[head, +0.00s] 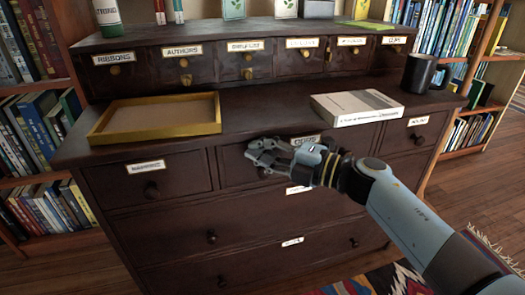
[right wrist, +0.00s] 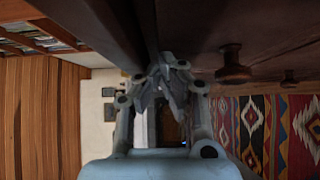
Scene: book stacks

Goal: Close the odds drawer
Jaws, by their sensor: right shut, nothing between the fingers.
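The odds drawer (head: 233,168) is the middle one in the row just below the desk top of the dark wooden cabinet. Its label is partly hidden behind my right gripper (head: 262,155), and the drawer's knob is mostly covered. My right gripper is in front of this drawer, with its fingers shut and empty. How far the drawer stands out, and whether the fingers touch it, I cannot tell. In the right wrist view the shut fingers (right wrist: 165,85) are beside dark wood, with a round knob (right wrist: 232,65) to their right. My left gripper is out of view.
A yellow-rimmed tray (head: 155,135), a white book (head: 357,108) and a black mug (head: 419,73) are on the desk top. Small labelled drawers (head: 245,65) line the back. Bookshelves stand on both sides. A patterned rug (head: 385,280) lies on the floor in front.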

